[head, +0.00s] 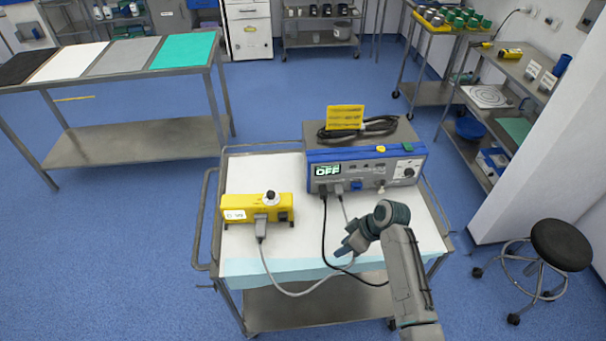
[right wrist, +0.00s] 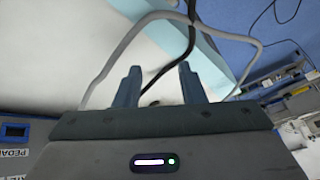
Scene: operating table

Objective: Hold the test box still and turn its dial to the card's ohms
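The yellow test box (head: 238,203) sits at the left of the cart top. A dial (head: 271,197) with a white and dark knob is on its top, and a small white display is on its front; I cannot read it clearly. My right gripper (head: 345,249) is over the front right of the cart, apart from the test box. In the right wrist view its two fingers (right wrist: 156,84) are spread with nothing gripped between them. My left gripper is not in view.
The blue and grey unit (head: 385,174) reads OFF and stands at the back right of the cart (head: 300,247). A grey cable (head: 285,291) and a black cable (head: 324,235) hang in loops over the front edge. A stool (head: 561,243) stands at right.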

